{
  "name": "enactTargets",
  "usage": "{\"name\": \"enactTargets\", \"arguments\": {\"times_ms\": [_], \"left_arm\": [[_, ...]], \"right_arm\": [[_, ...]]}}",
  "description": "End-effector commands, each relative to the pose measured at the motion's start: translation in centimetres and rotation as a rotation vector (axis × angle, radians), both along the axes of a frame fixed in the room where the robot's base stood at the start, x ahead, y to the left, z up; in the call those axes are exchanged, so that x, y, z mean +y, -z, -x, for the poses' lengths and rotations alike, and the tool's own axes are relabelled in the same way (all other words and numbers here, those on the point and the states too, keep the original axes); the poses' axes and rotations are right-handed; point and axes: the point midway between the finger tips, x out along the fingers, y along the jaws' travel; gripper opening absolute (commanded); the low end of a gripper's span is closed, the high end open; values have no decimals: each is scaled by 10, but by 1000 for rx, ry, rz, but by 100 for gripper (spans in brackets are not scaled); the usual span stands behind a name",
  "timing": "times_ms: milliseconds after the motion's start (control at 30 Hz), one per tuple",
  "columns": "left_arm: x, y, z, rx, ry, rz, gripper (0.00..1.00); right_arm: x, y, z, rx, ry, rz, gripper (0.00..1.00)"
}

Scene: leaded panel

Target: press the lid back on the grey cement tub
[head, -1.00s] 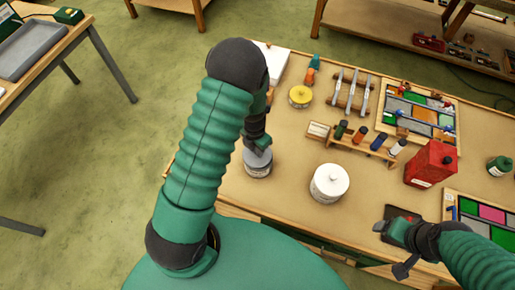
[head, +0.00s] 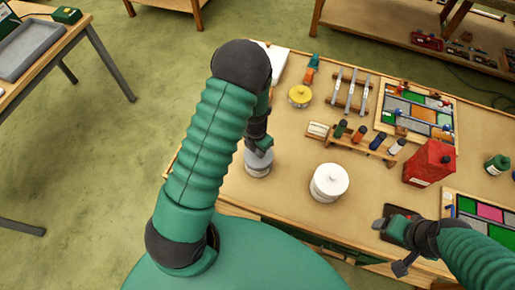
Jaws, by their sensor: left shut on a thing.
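The grey cement tub (head: 258,168) stands upright near the bench's left front, with a pale label on its side. My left gripper (head: 259,150) points down at its top and is shut on what appears to be the lid, at the tub's mouth. The gripper and forearm hide most of the lid, so I cannot tell whether it is fully seated or level. My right gripper (head: 384,226) is low on the right by a dark pad, away from the tub; its jaws are too small to read.
A white lidded tub (head: 329,183) stands right of the grey one. Behind are a yellow-topped tin (head: 300,97), a wooden rack of small bottles (head: 362,143) and a leaded panel (head: 418,112). A red can (head: 430,163) stands at right. Bare bench lies between the two tubs.

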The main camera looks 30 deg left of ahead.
Motion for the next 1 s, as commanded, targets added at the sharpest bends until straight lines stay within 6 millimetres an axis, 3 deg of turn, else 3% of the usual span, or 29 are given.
{"name": "enactTargets", "arguments": {"times_ms": [967,1000], "left_arm": [[-3,0,0,0,1,0,0],[-3,0,0,0,1,0,29]], "right_arm": [[0,-4,0,0,0,0,78],[0,-4,0,0,0,0,78]]}}
